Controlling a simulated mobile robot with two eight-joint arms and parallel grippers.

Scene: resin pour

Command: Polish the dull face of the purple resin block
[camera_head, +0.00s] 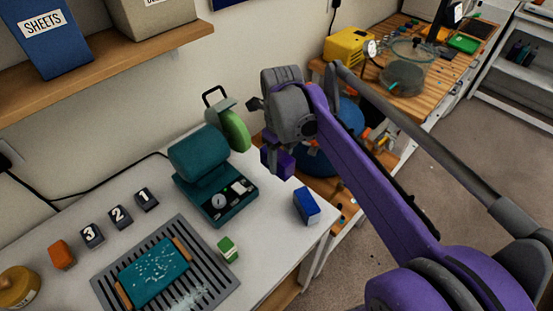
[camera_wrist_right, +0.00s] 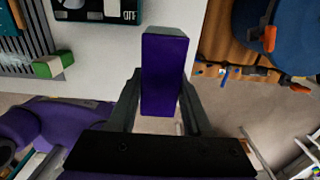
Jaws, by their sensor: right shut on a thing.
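The purple resin block (camera_head: 281,163) is held off the table, near its right end, in my right gripper (camera_head: 273,158). In the right wrist view the purple block (camera_wrist_right: 164,75) sits between the two fingers of the right gripper (camera_wrist_right: 163,92), which is shut on it. I cannot tell which face is dull. My left gripper is not in view.
A blue block (camera_head: 307,206) and a green-and-white block (camera_head: 228,249) stand on the white table (camera_head: 268,228). A slotted grey tray (camera_head: 213,262) holds a teal pad. Number blocks, an orange block (camera_head: 62,254) and a yellow jar (camera_head: 18,287) are at left. A wooden bench (camera_head: 440,62) is behind.

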